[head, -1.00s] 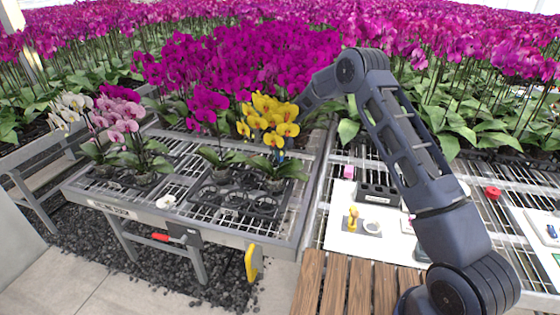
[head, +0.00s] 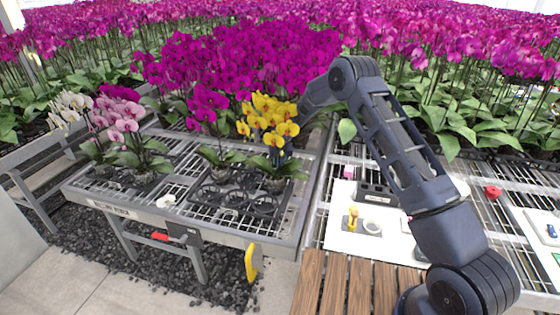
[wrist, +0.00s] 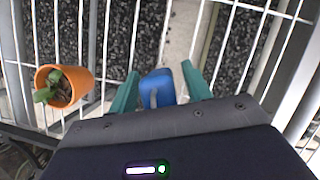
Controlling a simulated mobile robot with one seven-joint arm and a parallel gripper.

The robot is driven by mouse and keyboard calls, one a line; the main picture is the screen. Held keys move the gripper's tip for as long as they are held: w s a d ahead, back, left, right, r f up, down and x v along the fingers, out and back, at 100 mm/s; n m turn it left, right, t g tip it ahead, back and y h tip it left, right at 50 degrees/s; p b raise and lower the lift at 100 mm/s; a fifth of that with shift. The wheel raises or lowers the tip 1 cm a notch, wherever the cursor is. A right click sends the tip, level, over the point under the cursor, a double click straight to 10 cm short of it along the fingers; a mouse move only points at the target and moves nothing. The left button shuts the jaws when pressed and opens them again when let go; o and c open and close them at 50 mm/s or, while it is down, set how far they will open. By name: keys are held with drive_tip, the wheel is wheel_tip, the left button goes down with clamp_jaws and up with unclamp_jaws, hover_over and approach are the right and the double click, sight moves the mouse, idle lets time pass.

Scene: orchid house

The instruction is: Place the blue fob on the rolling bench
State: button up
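The blue fob (wrist: 157,86), with a grey loop on it, shows in the wrist view between the two teal fingers of my gripper (wrist: 163,82). The fob is close to the left finger, and a narrow gap shows between it and the right finger. The fingers stand apart, so my gripper looks open around the fob. In the head view my gripper is mostly hidden behind yellow orchids. The rolling bench (head: 190,228) has a metal rim, a label and a mesh top, and stands at the left centre.
Yellow orchids (head: 268,118) and pink orchids (head: 122,115) stand on the bench. A white mat (head: 350,225) with small items lies on the right-hand bench.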

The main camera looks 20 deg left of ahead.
drive_tip(key=r, duration=0.6)
drive_tip(key=s+r, duration=0.1)
drive_tip(key=r, duration=0.3)
drive_tip(key=shift+d, duration=0.25)
